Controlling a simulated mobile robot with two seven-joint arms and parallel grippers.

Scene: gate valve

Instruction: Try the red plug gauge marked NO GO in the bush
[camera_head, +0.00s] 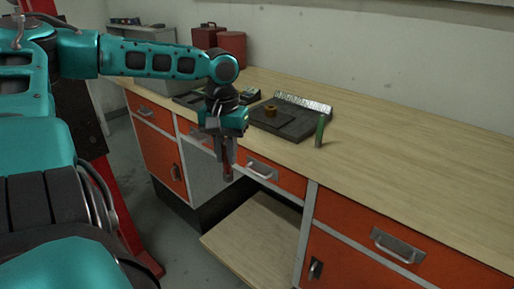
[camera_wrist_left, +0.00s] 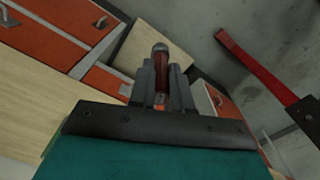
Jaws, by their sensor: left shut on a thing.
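My left gripper (camera_head: 228,160) is shut on a red plug gauge (camera_head: 227,172), which points down with a grey end. The gauge is held in front of the bench's front edge, over the drawers. In the left wrist view the red gauge (camera_wrist_left: 161,70) sits between the two grey fingers (camera_wrist_left: 162,88), its grey rounded end outward. The brass-coloured bush (camera_head: 271,111) sits on a dark plate (camera_head: 290,126) on the bench, behind and right of the gripper. The NO GO marking cannot be read. My right gripper is not in view.
A green cylinder (camera_head: 320,131) stands upright on the bench right of the plate. A light, speckled strip (camera_head: 303,103) lies behind the bush. Dark trays (camera_head: 190,98) lie left of it. Red containers (camera_head: 231,46) stand at the back. The right bench top (camera_head: 430,165) is clear.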

